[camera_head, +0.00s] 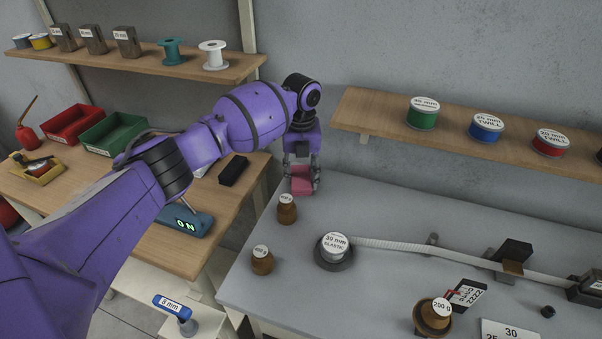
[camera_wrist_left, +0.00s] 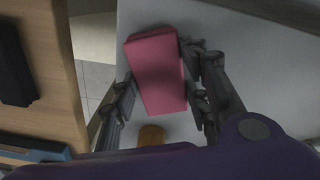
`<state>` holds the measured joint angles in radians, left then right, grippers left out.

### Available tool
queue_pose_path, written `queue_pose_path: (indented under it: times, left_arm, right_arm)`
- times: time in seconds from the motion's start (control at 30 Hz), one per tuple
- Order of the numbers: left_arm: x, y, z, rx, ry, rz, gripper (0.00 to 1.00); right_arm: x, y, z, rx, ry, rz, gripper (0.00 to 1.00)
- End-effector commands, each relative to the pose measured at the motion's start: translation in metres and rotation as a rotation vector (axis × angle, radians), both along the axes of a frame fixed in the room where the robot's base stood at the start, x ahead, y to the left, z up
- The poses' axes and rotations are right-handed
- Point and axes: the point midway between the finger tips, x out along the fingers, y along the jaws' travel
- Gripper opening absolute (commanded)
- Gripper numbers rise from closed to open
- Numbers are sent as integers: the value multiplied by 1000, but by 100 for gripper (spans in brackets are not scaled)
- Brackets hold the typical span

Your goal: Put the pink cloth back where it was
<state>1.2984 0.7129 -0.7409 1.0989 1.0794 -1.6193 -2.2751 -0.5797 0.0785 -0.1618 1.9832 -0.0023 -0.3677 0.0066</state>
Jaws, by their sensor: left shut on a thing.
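The pink cloth (camera_head: 301,186) is a folded, block-shaped piece near the back left corner of the grey table (camera_head: 380,214). My left gripper (camera_head: 302,180) is shut on it, pointing down from above. In the left wrist view the pink cloth (camera_wrist_left: 157,72) sits between the two fingers of my left gripper (camera_wrist_left: 155,85), over the grey surface close to the table's left edge. I cannot tell whether the cloth touches the table. My right gripper is not in view.
A brass weight (camera_head: 287,209) stands just in front of the cloth, and another weight (camera_head: 262,260) is nearer the front. An elastic spool (camera_head: 335,247) feeds a white band rightward. A gap separates the grey table from the wooden bench (camera_head: 75,190). A shelf (camera_head: 390,128) hangs behind.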

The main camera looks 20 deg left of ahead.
Motion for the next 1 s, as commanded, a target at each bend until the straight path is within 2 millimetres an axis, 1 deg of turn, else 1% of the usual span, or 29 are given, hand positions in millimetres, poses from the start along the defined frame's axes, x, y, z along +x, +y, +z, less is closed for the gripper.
queue_pose_path:
  times: [0.07,0.1,0.2,0.5,0.63,0.77,1.0]
  left_arm:
    - [0,0,-3,0,1,0,21]
    - [0,0,-2,0,0,0,47]
    - [0,0,-2,0,0,0,61]
    - [0,0,-1,0,0,0,61]
    - [1,0,7,-1,-1,0,61]
    - [1,0,29,-1,-4,0,61]
    - [1,0,81,-1,-4,1,61]
  right_arm:
    - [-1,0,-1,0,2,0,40]
    - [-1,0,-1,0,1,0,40]
    - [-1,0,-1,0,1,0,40]
    - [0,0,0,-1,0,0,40]
    - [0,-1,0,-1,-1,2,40]
    - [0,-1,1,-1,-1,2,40]
    - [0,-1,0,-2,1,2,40]
